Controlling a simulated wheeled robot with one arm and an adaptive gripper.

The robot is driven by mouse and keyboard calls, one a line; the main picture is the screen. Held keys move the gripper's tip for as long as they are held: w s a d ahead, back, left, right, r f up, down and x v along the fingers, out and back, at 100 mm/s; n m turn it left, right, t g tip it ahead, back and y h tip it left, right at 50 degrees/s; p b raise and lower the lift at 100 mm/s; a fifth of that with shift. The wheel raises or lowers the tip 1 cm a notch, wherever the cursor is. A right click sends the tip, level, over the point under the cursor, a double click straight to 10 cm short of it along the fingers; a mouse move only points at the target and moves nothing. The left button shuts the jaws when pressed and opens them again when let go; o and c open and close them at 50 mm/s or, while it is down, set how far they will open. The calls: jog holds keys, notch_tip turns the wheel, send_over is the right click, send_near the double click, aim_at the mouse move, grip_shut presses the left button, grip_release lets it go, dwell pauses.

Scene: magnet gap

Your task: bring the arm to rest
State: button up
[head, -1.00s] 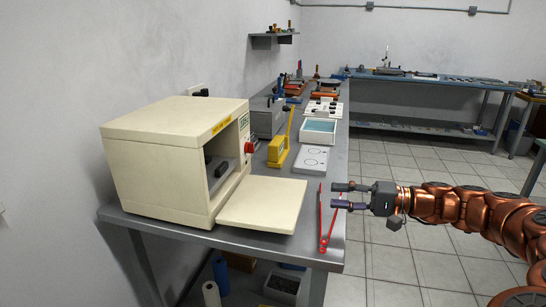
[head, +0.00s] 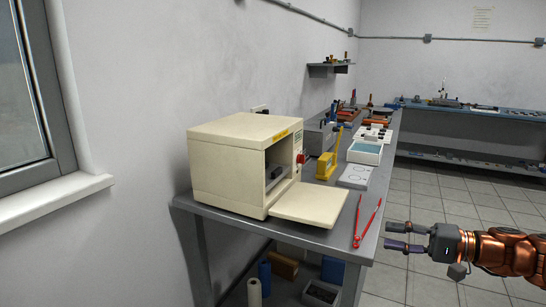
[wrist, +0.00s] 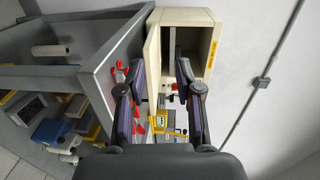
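My gripper (head: 388,236) is open and empty, off the bench's right edge, with its two fingers apart and pointing left. In the wrist view my gripper (wrist: 155,78) also shows both dark fingers spread with nothing held between them. Red tongs (head: 358,226) lie on the bench, just left of the fingertips and apart from them in the head view. A cream box (head: 228,178) stands on the bench with its front flap (head: 310,204) folded down. Dark blocks (head: 275,173) sit inside its opening, partly in shadow.
The grey bench (head: 335,240) runs away along the wall. A yellow meter (head: 328,162), a white panel (head: 356,176) and a white tray (head: 366,152) stand behind the flap. The tiled floor (head: 415,205) right of the bench is clear. A window (head: 30,90) is at left.

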jog(key=s+a+f+n+g+h, duration=0.15)
jog(key=s+a+n+g, duration=0.4)
jog(key=a, duration=0.85)
jog(key=s+a+f+g+h, duration=0.2)
jog(key=s, duration=0.3)
jog(key=s+a+f+g+h, duration=0.1)
jog(key=s+a+f+h, duration=0.15)
jog(key=s, duration=0.35)
jog(key=s+d+f+g+h, duration=0.1)
jog(key=s+d+f+h, duration=0.35)
jog(key=s, duration=0.35)
jog(key=s+d+f+g+h, duration=0.1)
jog(key=s+d+f+h, duration=0.35)
jog(key=s, duration=0.45)
notch_tip(320, 180, up, 19)
jog(key=w+t+p, duration=0.1)
jog(key=p, duration=1.6)
jog(key=shift+t, duration=0.35)
